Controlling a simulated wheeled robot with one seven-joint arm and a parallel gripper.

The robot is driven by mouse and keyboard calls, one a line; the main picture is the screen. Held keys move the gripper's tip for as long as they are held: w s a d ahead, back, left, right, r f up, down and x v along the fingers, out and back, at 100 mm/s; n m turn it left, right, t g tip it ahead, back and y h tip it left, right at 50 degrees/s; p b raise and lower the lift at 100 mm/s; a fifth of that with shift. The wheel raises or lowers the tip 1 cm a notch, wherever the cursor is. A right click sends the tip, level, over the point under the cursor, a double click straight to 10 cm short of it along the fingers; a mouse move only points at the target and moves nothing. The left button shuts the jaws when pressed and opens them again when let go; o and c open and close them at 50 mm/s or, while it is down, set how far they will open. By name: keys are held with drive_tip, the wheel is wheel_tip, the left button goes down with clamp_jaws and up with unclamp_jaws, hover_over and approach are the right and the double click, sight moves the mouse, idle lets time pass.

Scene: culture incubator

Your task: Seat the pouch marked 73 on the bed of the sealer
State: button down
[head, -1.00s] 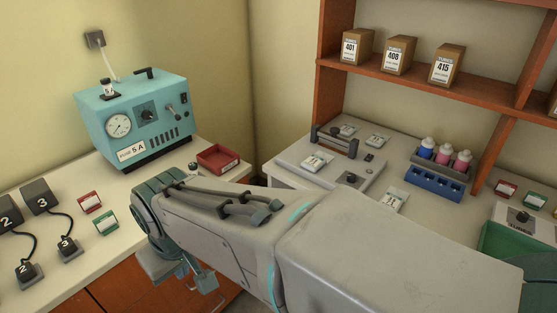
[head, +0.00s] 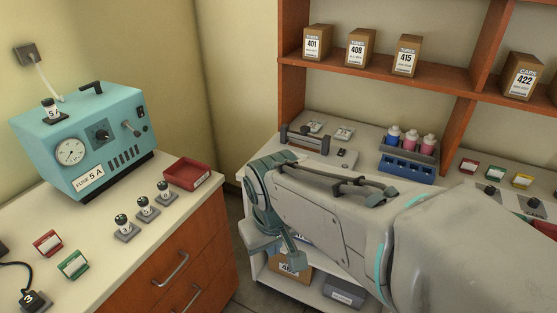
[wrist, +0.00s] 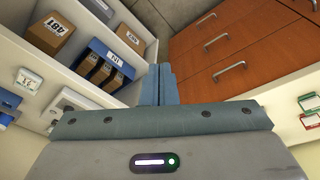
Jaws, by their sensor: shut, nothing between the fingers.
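The sealer (head: 345,164) is a pale grey unit with a dark raised bar, on the back counter in the head view; my arm hides much of its front. Two small white pouches, a left one (head: 316,126) and a right one (head: 344,133), lie behind the bar. Their marks are too small to read, so I cannot tell which is 73. A white pouch (wrist: 27,82) also shows at the left of the wrist view, its mark unclear. My gripper (wrist: 160,84) is shut and empty, over the gap in front of the shelves, apart from the pouches.
The teal fuse box (head: 90,140), red tray (head: 187,173) and several black-topped plugs occupy the left counter. Open floor lies between the counters.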

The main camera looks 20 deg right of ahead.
drive_tip(key=w+d+f+n+g+h+p, duration=0.3)
drive_tip(key=w+d+f+n+h, duration=0.4)
drive_tip(key=w+d+n+h, duration=0.35)
drive_tip(key=w+a+f+n+t+h+p, duration=0.1)
drive_tip(key=w+a+f+n+t+h, duration=0.15)
drive_tip(key=w+n+t, duration=0.4)
drive_tip(key=w+a+f+n+t+h+p, duration=0.1)
drive_tip(key=w+a+f+n+t, duration=0.1)
drive_tip(key=w+f+n+t, duration=0.45)
drive_tip(key=shift+n+g, duration=0.7)
drive_tip(key=shift+n, duration=0.05)
drive_tip(key=p+x, duration=0.1)
drive_tip(key=x, duration=0.3)
drive_tip(key=r+p+x, duration=0.1)
drive_tip(key=x, duration=0.3)
drive_tip(key=w+a+r+p+x, duration=0.1)
drive_tip(key=x, duration=0.4)
drive_tip(key=shift+w+d+r+p, duration=0.1)
drive_tip(key=shift+d+p, duration=0.05)
drive_tip(key=shift+p, duration=0.2)
drive_tip(key=shift+w+d, duration=0.5)
drive_tip(key=shift+d, duration=0.05)
